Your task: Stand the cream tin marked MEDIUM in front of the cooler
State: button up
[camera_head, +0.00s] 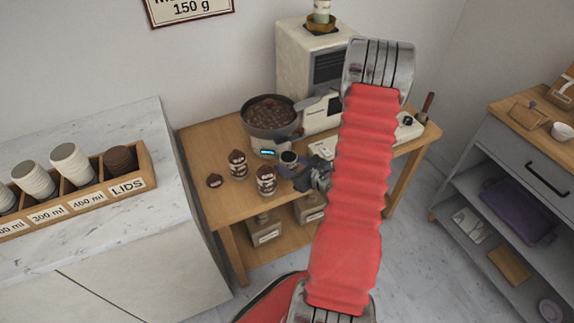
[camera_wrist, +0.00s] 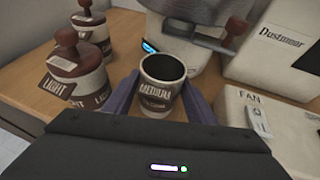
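The cream tin marked MEDIUM (camera_wrist: 158,88) has no lid on, and its inside is dark. In the wrist view it is upright between the two fingers of my gripper (camera_wrist: 162,98), which look close against both its sides. In the head view the tin (camera_head: 289,158) and my gripper (camera_head: 298,172) are at the right of the cooler's base. I take the cooler to be the machine (camera_head: 266,147) with a blue display under a wide pan of beans (camera_head: 271,112). The tin's foot is hidden, so I cannot tell whether it touches the table.
Two lidded tins (camera_head: 238,164) (camera_head: 266,180) stand to the left on the wooden table (camera_head: 212,208); one reads LIGHT (camera_wrist: 76,75). A loose brown lid (camera_head: 214,181) lies near them. A box marked FAN (camera_wrist: 268,122) is close on the right. A beige machine (camera_head: 300,65) stands behind.

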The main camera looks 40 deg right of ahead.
jog(key=o, duration=0.3)
jog(key=shift+r, duration=0.1)
jog(key=v, duration=1.2)
jog(key=shift+s, duration=0.1)
dwell(0.6)
